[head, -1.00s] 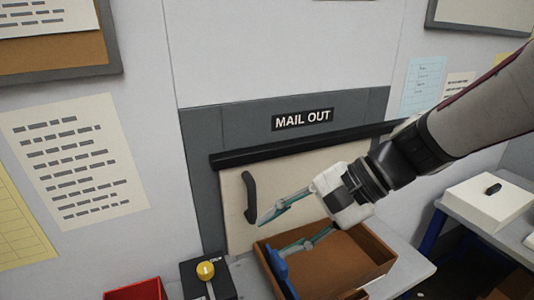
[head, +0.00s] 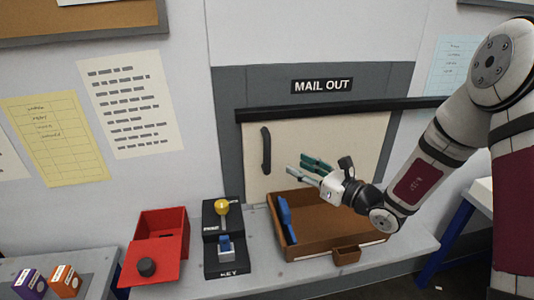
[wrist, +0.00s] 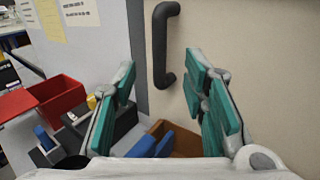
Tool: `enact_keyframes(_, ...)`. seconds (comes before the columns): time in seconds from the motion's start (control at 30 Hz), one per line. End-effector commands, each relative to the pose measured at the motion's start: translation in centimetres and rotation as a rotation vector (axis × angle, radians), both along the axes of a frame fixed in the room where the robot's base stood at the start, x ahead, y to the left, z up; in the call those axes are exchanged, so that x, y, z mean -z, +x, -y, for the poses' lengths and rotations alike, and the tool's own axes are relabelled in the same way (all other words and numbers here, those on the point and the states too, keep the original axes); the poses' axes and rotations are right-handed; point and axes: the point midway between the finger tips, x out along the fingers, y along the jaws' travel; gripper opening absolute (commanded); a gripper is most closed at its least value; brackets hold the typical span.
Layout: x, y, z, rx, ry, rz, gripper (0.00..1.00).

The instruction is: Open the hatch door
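The hatch door (head: 345,150) is a cream panel under the "MAIL OUT" sign (head: 322,85), closed against its grey frame. Its black vertical handle (head: 266,150) is on the door's left side. My gripper (head: 304,166) is to the right of the handle and a little lower, in front of the door. In the wrist view the handle (wrist: 161,45) shows beyond and between the two teal fingers (wrist: 168,88), which are spread apart with nothing between them. The gripper does not touch the handle.
A brown wooden tray (head: 350,222) with a blue item (head: 286,220) stands below my gripper. A black rail (head: 400,105) crosses the door's top.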

Motion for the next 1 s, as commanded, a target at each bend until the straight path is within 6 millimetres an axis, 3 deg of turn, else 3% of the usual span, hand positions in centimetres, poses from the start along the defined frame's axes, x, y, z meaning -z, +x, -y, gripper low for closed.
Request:
enact_keyframes(0.6, -0.1, 6.9, -8.5, -0.003, -0.001, 0.002, 0.4)
enact_keyframes(1.0, -0.1, 8.3, -9.9, -0.002, -0.001, 0.002, 0.4)
